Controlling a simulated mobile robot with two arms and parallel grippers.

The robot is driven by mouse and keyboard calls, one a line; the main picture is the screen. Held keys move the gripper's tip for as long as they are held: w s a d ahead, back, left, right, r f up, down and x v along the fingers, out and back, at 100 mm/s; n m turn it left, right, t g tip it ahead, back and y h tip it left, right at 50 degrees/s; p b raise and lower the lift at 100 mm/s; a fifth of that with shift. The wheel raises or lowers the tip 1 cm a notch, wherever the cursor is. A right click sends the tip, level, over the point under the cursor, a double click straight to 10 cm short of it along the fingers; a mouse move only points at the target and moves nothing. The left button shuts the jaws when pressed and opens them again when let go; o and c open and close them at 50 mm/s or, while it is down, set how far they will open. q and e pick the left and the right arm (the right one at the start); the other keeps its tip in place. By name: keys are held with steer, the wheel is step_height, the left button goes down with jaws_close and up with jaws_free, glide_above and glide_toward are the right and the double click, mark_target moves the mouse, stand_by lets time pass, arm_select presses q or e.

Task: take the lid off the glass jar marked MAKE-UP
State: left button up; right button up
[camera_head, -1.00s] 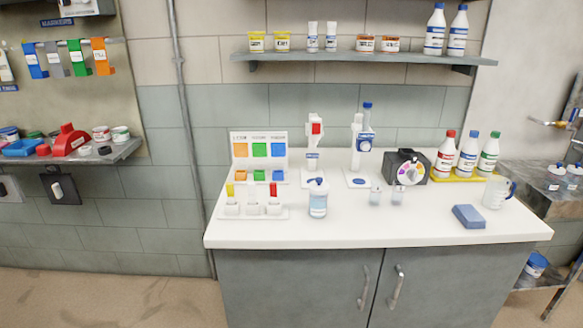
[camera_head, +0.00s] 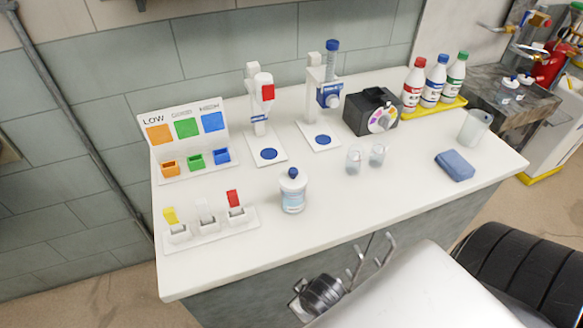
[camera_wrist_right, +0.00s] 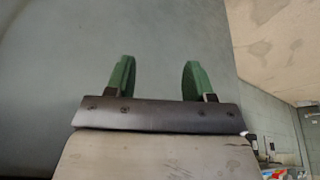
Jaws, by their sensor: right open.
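The glass jar (camera_head: 293,194) stands upright near the front edge of the white counter, left of its middle, in the head view. It has pale blue contents, a white lid with a dark blue knob (camera_head: 292,174), and a label too small to read. The lid sits on the jar. My right gripper shows in the right wrist view (camera_wrist_right: 155,80). Its two green fingers are apart with nothing between them, in front of a plain grey surface. In the head view my arm comes in at the lower right, below the counter top, apart from the jar. My left gripper is not in view.
A rack with yellow, white and red tabs (camera_head: 207,228) stands left of the jar. Two small beakers (camera_head: 354,160) stand to its right, two white dispensers (camera_head: 262,110) behind. A blue sponge (camera_head: 455,165) lies further right. The counter between jar and front edge is clear.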

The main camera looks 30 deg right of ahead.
step_height(320, 180, up, 17)
steer(key=t+p, duration=0.2)
steer(key=w+a+r+t+y, duration=0.1)
steer(key=w+r+t, duration=1.1)
steer(key=w+r, duration=0.4)
steer(key=s+a+r+n+g+y, duration=0.3)
steer(key=a+r+n+g+y, duration=0.9)
steer(key=n+y, duration=0.95)
steer(key=g+h, duration=0.6)
steer(key=h, duration=1.7)
glide_above(293, 170)
step_height(293, 170, down, 6)
steer(key=f, duration=0.1)
steer(key=shift+n+y, duration=0.25)
steer(key=shift+n, duration=0.1)
steer(key=f, duration=0.4)
steer(key=shift+d, duration=0.25)
steer(key=f+p, duration=0.1)
steer(key=f, duration=0.1)
steer(key=f+p, duration=0.1)
steer(key=f, duration=0.1)
steer(key=shift+a+f+p, duration=0.2)
steer(key=shift+f+p, duration=0.15)
steer(key=shift+f, duration=0.5)
